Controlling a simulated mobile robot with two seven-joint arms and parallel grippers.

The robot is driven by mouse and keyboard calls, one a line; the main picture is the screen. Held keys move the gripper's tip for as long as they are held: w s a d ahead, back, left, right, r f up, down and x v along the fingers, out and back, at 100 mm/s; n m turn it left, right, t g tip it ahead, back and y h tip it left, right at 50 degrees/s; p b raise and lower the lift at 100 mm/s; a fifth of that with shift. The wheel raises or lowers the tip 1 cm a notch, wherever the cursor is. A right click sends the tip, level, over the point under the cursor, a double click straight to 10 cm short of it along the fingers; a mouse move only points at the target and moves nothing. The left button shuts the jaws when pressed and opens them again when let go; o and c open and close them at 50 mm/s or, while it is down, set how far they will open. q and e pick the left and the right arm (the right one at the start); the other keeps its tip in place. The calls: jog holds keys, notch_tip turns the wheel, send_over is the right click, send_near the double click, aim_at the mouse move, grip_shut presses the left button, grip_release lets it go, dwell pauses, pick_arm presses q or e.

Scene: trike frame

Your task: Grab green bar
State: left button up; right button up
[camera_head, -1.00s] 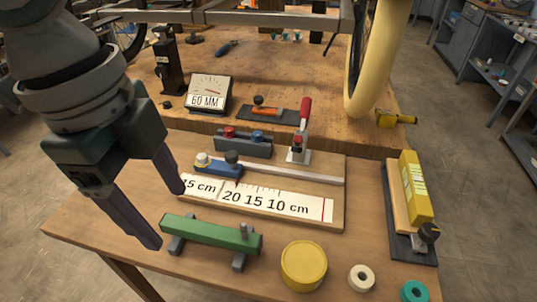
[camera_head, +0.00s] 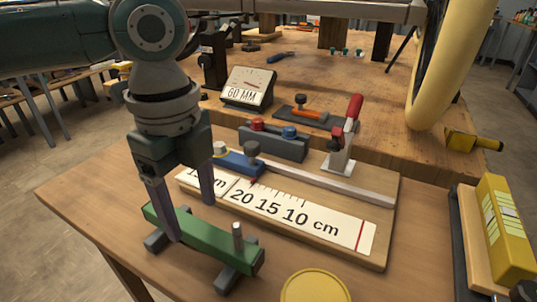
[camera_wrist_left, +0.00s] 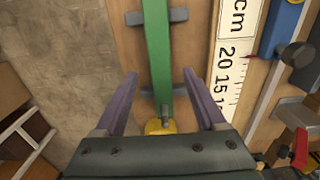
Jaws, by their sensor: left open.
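The green bar (camera_head: 207,247) lies across two grey supports near the front edge of the wooden table, with a small metal peg standing near its right end. My left gripper (camera_head: 190,222) is open and points down over the bar, its purple fingers on either side of it in the head view. In the left wrist view the green bar (camera_wrist_left: 157,60) runs lengthwise between the two open fingers (camera_wrist_left: 165,78), and nothing is held. Whether the fingers are at the bar's height is hard to tell. My right gripper is not in view.
A ruler board (camera_head: 290,222) with a blue slider (camera_head: 238,163) and metal rail lies just behind the bar. A yellow round lid (camera_head: 314,287) is at the front. A red-handled clamp (camera_head: 345,135) and a yellow block (camera_head: 505,228) stand to the right.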

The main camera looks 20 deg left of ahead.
aim_at(196, 227)
pick_arm(q)
notch_tip(196, 227, down, 3)
jog(key=shift+b, duration=0.3)
grip_shut()
dwell(0.4)
dwell(0.3)
